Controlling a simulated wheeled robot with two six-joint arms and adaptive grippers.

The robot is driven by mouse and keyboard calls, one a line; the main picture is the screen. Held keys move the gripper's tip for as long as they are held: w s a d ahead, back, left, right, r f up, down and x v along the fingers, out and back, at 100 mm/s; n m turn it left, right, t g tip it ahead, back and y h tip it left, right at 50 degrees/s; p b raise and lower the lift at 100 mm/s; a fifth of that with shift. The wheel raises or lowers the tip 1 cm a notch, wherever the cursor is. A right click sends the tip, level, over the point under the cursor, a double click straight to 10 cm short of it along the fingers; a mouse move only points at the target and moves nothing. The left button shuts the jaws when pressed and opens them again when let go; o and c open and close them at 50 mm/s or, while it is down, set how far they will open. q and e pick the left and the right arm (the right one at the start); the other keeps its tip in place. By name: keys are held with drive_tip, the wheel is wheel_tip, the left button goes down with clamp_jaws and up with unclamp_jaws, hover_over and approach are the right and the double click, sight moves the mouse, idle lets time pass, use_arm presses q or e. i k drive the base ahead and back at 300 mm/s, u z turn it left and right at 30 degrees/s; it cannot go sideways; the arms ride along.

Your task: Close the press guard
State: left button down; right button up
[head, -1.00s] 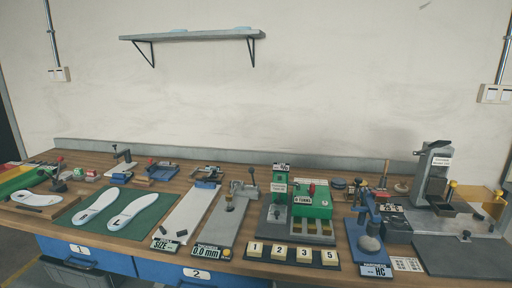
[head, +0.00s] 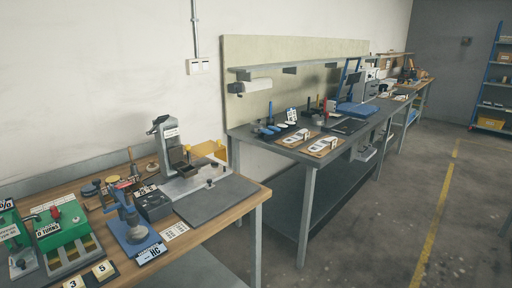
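A grey upright press-like machine (head: 165,145) with a white label stands at the right part of the wooden bench. Its flat grey base (head: 190,183) extends to the right and carries small dark knobs. An amber-yellow panel (head: 210,150) stands at the back right of this base. It may be the guard, but I cannot tell whether it is open or shut. Neither of my grippers is in view.
The wooden bench (head: 235,208) ends at right. On it are a blue hand-lever device (head: 128,222), a green machine (head: 62,226) and numbered blocks (head: 103,270). A dark workbench (head: 255,137) stands beyond. The floor (head: 400,220) at right is clear.

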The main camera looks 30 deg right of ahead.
sight(206, 148)
drive_tip(key=z, duration=0.45)
drive_tip(key=k, duration=0.6)
drive_tip(key=z, duration=0.55)
drive_tip(key=i, duration=0.65)
drive_tip(key=z, duration=0.55)
drive_tip(key=i, duration=1.2)
drive_tip(key=u, duration=0.8)
drive_tip(key=i, duration=0.65)
drive_tip(key=u, duration=0.85)
